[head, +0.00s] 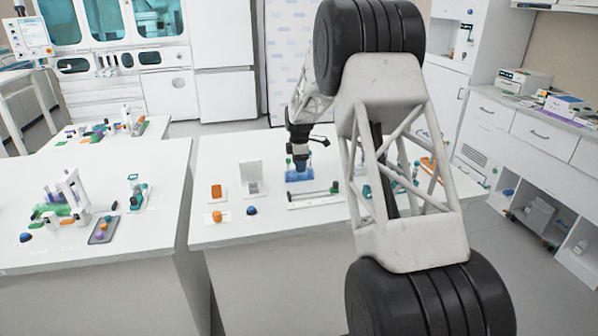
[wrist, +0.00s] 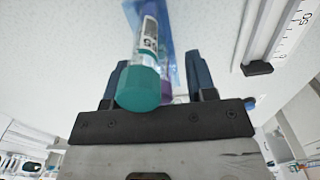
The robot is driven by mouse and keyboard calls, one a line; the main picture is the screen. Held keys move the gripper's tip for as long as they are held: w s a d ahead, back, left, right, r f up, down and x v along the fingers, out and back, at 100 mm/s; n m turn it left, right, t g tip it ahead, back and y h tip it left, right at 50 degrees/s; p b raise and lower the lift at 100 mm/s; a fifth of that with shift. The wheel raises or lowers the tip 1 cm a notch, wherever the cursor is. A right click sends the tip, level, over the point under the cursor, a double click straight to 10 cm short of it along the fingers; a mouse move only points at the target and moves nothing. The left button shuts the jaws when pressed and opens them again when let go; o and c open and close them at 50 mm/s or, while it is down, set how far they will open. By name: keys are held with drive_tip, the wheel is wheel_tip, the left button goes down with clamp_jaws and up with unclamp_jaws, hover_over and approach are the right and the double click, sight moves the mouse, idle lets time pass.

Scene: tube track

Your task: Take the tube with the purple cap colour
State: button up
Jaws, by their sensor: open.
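The tube with the purple cap (wrist: 166,88) shows in the wrist view behind a tube with a teal-green cap (wrist: 143,88), which hides most of it. Both tubes show between the two fingers of my gripper (wrist: 156,66) in that picture; I cannot tell whether either is truly between the jaws. My gripper is open, with a dark finger on each side and a gap around the caps. A blue rack (wrist: 167,32) lies beyond the tubes. In the head view, my gripper (head: 299,157) is low over the blue rack (head: 299,176); the purple cap cannot be made out there.
A ruler-like white track with a black end (wrist: 258,68) lies right of the tubes; the head view shows it as a dark bar on a white base (head: 314,195). A white stand (head: 252,178), an orange block (head: 216,192) and a dark blue ball (head: 252,211) stand to the left.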

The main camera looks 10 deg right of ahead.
drive_tip(key=c, duration=0.8)
drive_tip(key=shift+c, duration=0.4)
drive_tip(key=shift+r, duration=0.15)
wheel_tip(320, 180, up, 10)
drive_tip(key=shift+f, duration=0.15)
idle(0.5)
